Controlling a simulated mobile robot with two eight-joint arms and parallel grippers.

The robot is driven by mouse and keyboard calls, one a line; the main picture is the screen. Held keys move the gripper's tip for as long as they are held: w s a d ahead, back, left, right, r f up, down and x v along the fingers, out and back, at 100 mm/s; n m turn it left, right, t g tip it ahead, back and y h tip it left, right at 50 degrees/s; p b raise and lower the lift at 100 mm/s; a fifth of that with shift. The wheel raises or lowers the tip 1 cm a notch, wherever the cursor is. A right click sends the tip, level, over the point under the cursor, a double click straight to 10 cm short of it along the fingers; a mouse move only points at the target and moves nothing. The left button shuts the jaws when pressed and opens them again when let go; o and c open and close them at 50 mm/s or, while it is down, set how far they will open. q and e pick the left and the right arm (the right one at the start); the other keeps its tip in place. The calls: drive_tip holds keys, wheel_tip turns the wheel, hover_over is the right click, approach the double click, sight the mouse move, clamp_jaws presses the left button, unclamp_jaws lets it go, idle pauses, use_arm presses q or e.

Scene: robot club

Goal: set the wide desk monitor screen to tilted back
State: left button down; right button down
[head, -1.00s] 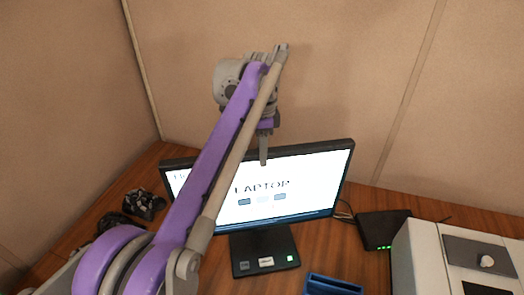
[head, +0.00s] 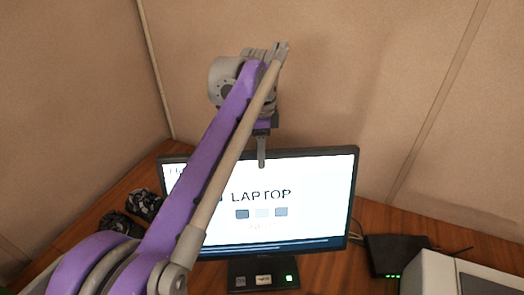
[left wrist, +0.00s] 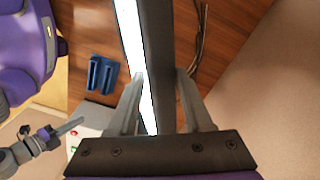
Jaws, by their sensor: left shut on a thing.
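The wide desk monitor (head: 290,190) stands on the desk with its lit screen facing me, showing the word LAPTOP. Its face leans back somewhat. Its base (head: 263,275) shows below the lower edge. My left gripper (head: 262,158) is at the middle of the monitor's top edge. In the left wrist view, the fingers of my left gripper (left wrist: 162,88) straddle the monitor's dark top rim (left wrist: 160,45), shut on it. My left arm hides the left part of the screen. My right gripper (left wrist: 72,127) shows small at the lower left of the wrist view; its opening is unclear.
A black box with green lights (head: 392,255) stands right of the monitor, with cables behind it. A pale machine (head: 430,275) is at the lower right. Dark objects (head: 143,203) lie at the left. A blue holder (left wrist: 102,75) is in front of the screen. Walls stand close behind.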

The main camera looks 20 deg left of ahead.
use_arm(q)
drive_tip(key=shift+w+a+f, duration=0.1)
drive_tip(key=shift+w+f, duration=0.05)
drive_tip(key=c, duration=0.6)
unclamp_jaws()
drive_tip(key=shift+w+a+f, duration=0.1)
drive_tip(key=shift+o, duration=0.4)
drive_tip(key=shift+w+a+f, duration=0.1)
drive_tip(key=shift+w+a, duration=0.05)
drive_tip(key=shift+w, duration=0.05)
use_arm(e)
drive_tip(key=shift+w+f, duration=0.1)
drive_tip(key=shift+w, duration=0.1)
use_arm(q)
drive_tip(key=shift+s, duration=0.1)
wheel_tip(320, 180, up, 8)
drive_tip(key=shift+f+p, duration=0.1)
drive_tip(key=shift+p, duration=0.4)
use_arm(e)
drive_tip(key=shift+w+r, duration=0.45)
drive_tip(key=shift+r, duration=0.35)
use_arm(q)
drive_tip(key=shift+s+f, duration=0.1)
use_arm(e)
drive_tip(key=shift+s, duration=0.1)
